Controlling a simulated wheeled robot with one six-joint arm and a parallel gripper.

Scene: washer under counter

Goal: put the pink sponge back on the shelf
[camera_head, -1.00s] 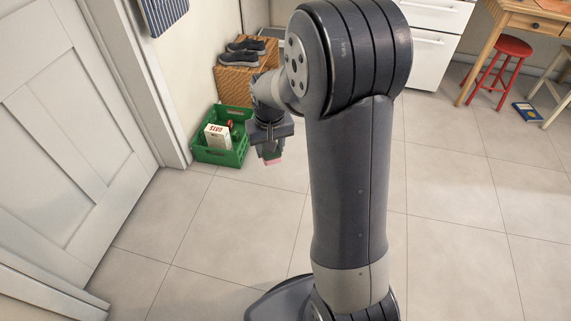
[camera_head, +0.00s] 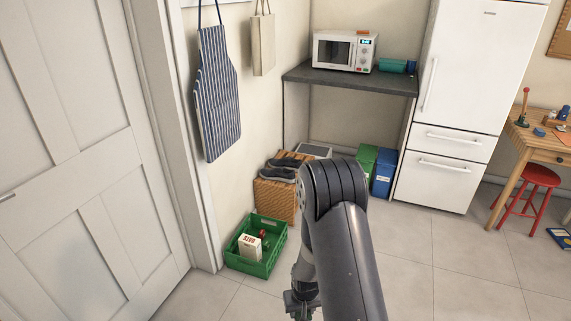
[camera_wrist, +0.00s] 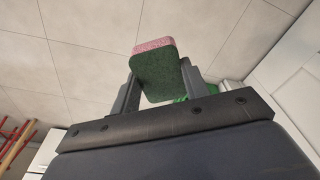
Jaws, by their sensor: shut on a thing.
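The pink sponge (camera_wrist: 155,70), pink on one face and dark green on the other, is held between the fingers of my gripper (camera_wrist: 157,92) in the wrist view. The gripper is shut on it, and the sponge sticks out beyond the fingertips. In the head view my gripper (camera_head: 302,304) is at the bottom edge, low over the floor, and the sponge is out of frame there. A dark shelf (camera_head: 345,83) is at the back, well above and beyond my gripper.
On the shelf are a white microwave (camera_head: 343,51) and a teal roll-shaped item (camera_head: 392,66). Below stand a green bin (camera_head: 364,160) and a blue bin (camera_head: 384,172). A green crate (camera_head: 252,266) and a wicker box (camera_head: 275,200) with shoes are left of my arm.

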